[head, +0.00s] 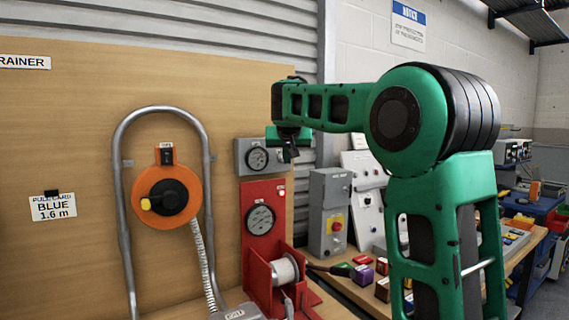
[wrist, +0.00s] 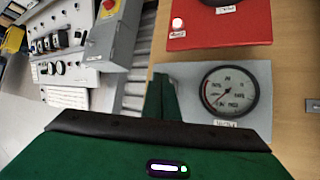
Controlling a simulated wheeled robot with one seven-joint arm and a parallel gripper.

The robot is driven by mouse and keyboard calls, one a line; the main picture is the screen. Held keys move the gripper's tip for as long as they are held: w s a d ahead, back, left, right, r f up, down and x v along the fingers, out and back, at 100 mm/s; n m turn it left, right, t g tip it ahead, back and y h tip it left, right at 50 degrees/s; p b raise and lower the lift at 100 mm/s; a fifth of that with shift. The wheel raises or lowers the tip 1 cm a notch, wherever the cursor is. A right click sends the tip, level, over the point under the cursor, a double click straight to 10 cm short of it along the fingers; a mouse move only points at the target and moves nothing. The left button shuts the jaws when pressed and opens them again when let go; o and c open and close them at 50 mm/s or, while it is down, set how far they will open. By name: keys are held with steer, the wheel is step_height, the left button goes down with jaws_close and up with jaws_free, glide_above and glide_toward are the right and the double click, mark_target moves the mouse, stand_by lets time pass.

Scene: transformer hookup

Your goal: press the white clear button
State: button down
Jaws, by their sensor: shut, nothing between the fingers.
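The white button (wrist: 178,24) sits near a corner of the red panel (wrist: 235,30), with a small label beside it that is too small to read. In the head view the button (head: 282,193) is a small pale dot at the upper right of the red panel (head: 252,193). My gripper (head: 290,155) is in front of the right part of the grey gauge panel, above the button in the head view. In the wrist view my gripper's fingers (wrist: 161,98) are together and empty, beside the grey panel and apart from the button.
The grey panel (wrist: 262,85) carries a round gauge (wrist: 229,91). A grey box (head: 328,205) with a red knob stands to the right. An orange reel (head: 166,197) and a bent metal tube are at left. A cable spool (head: 285,270) sits below the red panel.

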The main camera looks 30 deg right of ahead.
steer(key=shift+w, duration=0.4)
stand_by(0.4)
steer(key=shift+s, duration=0.85)
steer(key=shift+s+d, duration=0.1)
steer(key=shift+s, duration=2.4)
